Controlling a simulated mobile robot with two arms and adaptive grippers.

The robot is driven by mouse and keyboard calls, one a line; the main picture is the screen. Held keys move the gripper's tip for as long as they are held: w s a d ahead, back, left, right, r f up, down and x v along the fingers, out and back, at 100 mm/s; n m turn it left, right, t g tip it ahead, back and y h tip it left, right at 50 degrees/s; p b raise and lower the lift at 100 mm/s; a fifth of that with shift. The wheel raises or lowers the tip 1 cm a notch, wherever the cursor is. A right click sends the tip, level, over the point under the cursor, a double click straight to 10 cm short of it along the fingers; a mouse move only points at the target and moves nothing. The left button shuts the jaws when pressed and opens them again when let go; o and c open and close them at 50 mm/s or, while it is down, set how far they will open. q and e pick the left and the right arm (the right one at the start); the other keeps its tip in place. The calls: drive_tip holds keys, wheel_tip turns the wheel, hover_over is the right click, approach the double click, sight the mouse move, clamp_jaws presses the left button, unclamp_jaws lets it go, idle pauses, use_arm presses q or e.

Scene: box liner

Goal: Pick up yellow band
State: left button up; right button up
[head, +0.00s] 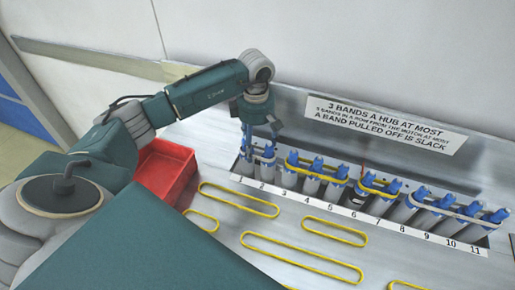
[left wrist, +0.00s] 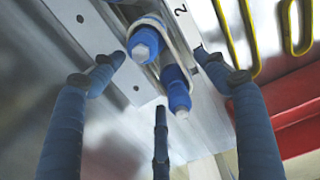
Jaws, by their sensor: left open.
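A row of blue-topped hubs stands in a numbered rack (head: 365,221). One yellow band (head: 312,174) is looped around hubs near numbers 3 to 5, another yellow band (head: 378,190) around hubs near 6 to 8. My left gripper (head: 260,136) is over the row's left end, at hubs 1 and 2, away from those bands. In the left wrist view, its open fingers (left wrist: 157,58) spread on both sides of two blue-topped hubs (left wrist: 146,42) (left wrist: 179,92) with a pale band around them. The fingers hold nothing. My right gripper is not in view.
Several yellow loops, including a long one (head: 300,257), lie flat on the grey surface before the rack; I cannot tell whether they are loose or painted. A red bin (head: 166,170) stands left. A sign (head: 385,124) is behind the rack. A pale band (head: 447,212) circles the right-hand hubs.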

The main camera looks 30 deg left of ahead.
use_arm(q)
drive_tip(key=shift+f, duration=0.4)
drive_tip(key=c, duration=1)
drive_tip(key=shift+r, duration=0.1)
